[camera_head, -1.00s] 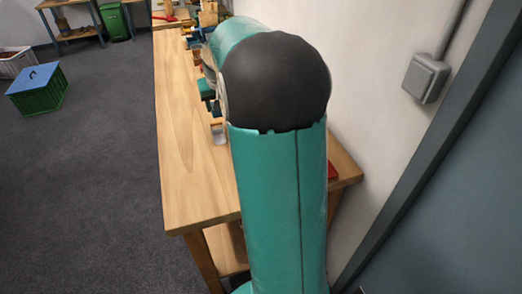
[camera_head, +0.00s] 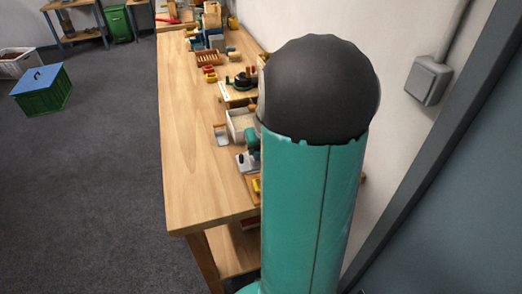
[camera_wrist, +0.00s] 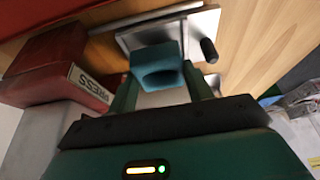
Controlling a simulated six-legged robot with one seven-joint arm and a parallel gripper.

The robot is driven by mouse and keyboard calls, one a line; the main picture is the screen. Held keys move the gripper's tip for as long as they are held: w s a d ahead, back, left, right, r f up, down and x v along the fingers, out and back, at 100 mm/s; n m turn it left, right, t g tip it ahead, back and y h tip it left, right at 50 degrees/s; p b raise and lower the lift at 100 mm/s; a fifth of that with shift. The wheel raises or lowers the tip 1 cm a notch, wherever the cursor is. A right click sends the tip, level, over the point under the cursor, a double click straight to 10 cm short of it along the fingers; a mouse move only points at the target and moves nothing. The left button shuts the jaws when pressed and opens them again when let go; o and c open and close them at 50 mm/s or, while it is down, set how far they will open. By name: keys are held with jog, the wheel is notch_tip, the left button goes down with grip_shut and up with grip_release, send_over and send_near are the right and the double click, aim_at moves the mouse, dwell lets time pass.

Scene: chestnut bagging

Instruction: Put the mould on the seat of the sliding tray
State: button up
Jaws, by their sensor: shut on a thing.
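The mould (camera_wrist: 157,62) is a small teal block with a hollow, held between the two green fingers of my gripper (camera_wrist: 160,86) in the wrist view. The sliding tray (camera_wrist: 128,40) is a silver metal plate with a black knob at its right, and the mould is in front of or over it. I cannot tell if the mould touches the tray, and its seat is not clearly seen. In the head view my arm hides most of the gripper and mould.
A red press (camera_wrist: 60,70) marked PRESS stands close on the left in the wrist view. In the head view the wooden bench (camera_head: 190,160) is bare along its left side, with several tools and trays at the back. A wall with a grey box (camera_head: 428,78) is on the right.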

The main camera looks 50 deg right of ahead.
jog(key=shift+f, duration=0.8)
jog(key=shift+w, duration=0.1)
jog(key=o, duration=1.1)
jog(key=shift+f, duration=0.15)
